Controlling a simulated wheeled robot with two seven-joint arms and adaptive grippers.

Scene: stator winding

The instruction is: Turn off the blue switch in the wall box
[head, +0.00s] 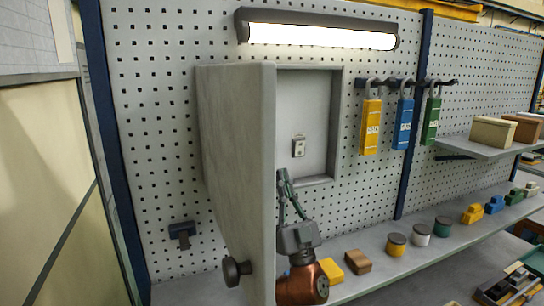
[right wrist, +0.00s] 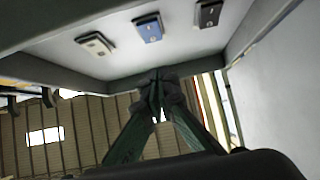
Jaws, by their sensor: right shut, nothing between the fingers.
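The wall box (head: 337,105) is set in the pegboard, and its grey door (head: 237,170) stands open toward me, hiding the box's left part. In the head view one pale switch (head: 298,147) shows inside. The blue switch (right wrist: 148,28) shows only in the right wrist view, between a pale switch (right wrist: 95,43) and a dark grey one (right wrist: 207,13). My right gripper (head: 283,176) is shut and empty, at the lower part of the box opening beside the door. In the wrist view its fingertips (right wrist: 157,76) are below the blue switch, apparently apart from it. My left gripper is out of view.
A lamp (head: 320,36) is mounted above the box. Yellow, blue and green padlock-like tags (head: 403,123) hang at the right. A shelf (head: 380,262) below holds small jars and blocks.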

